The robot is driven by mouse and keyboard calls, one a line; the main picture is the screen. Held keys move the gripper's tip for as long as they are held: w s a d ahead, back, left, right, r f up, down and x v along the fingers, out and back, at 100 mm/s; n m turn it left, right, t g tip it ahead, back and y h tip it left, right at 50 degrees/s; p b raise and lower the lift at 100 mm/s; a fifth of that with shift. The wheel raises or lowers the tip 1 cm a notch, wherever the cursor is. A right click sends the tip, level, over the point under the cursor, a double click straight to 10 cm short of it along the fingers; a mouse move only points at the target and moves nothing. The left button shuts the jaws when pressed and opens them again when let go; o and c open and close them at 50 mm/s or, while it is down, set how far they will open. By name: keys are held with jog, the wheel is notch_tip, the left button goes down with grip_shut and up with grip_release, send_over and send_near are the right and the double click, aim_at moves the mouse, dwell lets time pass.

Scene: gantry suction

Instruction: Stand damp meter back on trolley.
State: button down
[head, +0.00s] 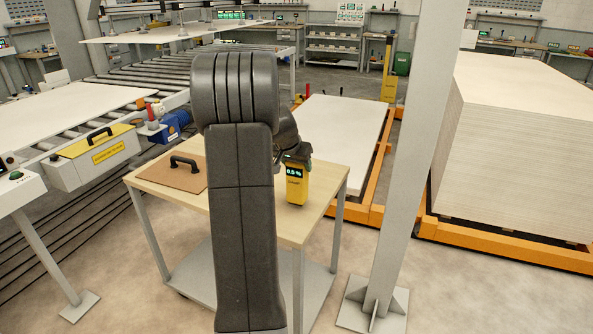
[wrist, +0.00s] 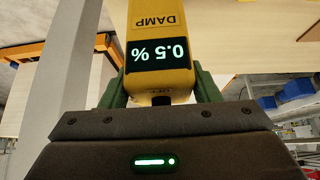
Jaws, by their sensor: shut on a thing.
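The damp meter (head: 295,188) is a yellow upright block with a dark display reading 0.5 %. My gripper (head: 298,158) is shut on its upper part, and my arm rises in front of the trolley. In the wrist view the meter (wrist: 160,20) appears upside down between the green fingers of my gripper (wrist: 160,88). The trolley (head: 190,210) has a pale wooden top and grey legs. The meter is over the right part of that top. I cannot tell whether its base touches the wood; its lower end is cut off in the wrist view.
A brown board with a black handle (head: 172,175) lies on the trolley's left part. A grey post (head: 405,170) stands close at the right. A tall white board stack (head: 515,150) is beyond it. A roller conveyor (head: 130,75) runs at the left.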

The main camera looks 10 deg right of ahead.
jog(key=shift+f, duration=0.95)
jog(key=shift+c, duration=2.4)
grip_release()
jog(key=shift+f, duration=0.1)
jog(key=shift+r, duration=0.3)
jog(key=v, duration=1.1)
jog(key=shift+s+a+r, duration=0.15)
jog(key=shift+s+r, duration=0.1)
